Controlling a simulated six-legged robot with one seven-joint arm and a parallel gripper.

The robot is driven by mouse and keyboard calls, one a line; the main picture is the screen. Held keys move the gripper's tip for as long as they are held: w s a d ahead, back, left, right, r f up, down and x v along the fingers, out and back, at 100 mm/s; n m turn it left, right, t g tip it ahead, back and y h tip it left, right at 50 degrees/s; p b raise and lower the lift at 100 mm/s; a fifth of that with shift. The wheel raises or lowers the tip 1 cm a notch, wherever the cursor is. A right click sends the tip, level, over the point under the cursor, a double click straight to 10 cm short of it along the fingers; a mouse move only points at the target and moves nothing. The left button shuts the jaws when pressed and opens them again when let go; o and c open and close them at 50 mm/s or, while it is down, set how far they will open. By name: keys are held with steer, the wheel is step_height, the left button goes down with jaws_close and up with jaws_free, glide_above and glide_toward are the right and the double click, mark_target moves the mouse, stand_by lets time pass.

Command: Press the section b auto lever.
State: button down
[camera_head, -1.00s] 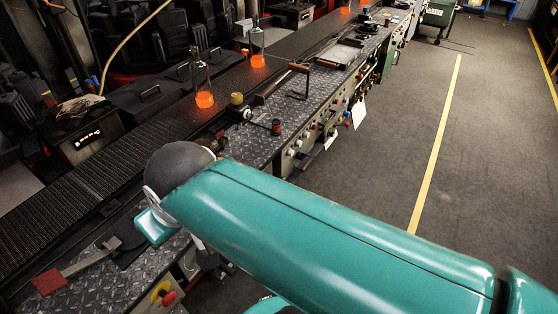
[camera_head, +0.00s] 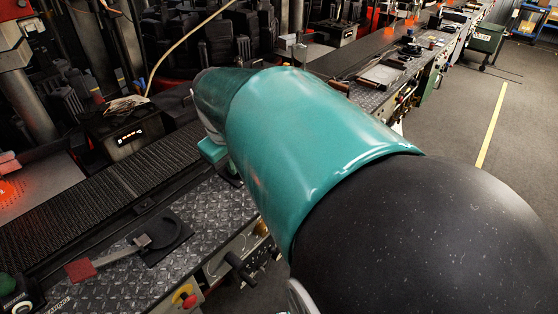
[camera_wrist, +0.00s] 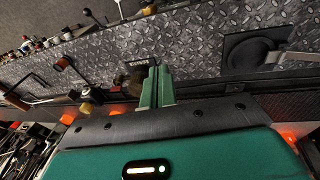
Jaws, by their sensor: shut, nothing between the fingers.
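A flat lever with a red grip (camera_head: 80,270) lies across a round black base (camera_head: 158,240) on the tread-plate bench in the head view. The same kind of black base (camera_wrist: 250,52) shows at the right of the wrist view, its arm running off the edge. Another lever with a round dark knob (camera_wrist: 62,63) stands at the left of the wrist view. I cannot read a label naming section b. My gripper (camera_wrist: 155,78) is shut and empty above the bench, between these two levers, beside a small label plate (camera_wrist: 138,62).
A red button on a yellow mount (camera_head: 186,298) sits on the bench's front face. A dark conveyor (camera_head: 100,195) runs behind the bench. A glowing orange piece (camera_head: 8,190) lies at the far left.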

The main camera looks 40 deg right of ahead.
steer(key=d+f+y, duration=0.1)
steer(key=d+f, duration=0.4)
steer(key=d, duration=0.5)
steer(key=s+d+f+g+y, duration=0.1)
steer(key=d+f, duration=0.4)
steer(key=d, duration=0.5)
steer(key=d+f+g+y, duration=0.1)
steer(key=d+f, duration=0.3)
steer(key=d, duration=0.5)
steer(key=shift+s+d+f+y, duration=0.3)
steer(key=shift+d+f, duration=0.1)
steer(key=shift+f, duration=0.1)
step_height(320, 180, down, 10)
steer(key=a, duration=0.1)
steer(key=shift+s+a+r, duration=0.2)
steer(key=shift+a, duration=0.1)
steer(key=shift+s, duration=0.1)
steer(key=shift+s+f, duration=0.15)
steer(key=shift+f, duration=0.05)
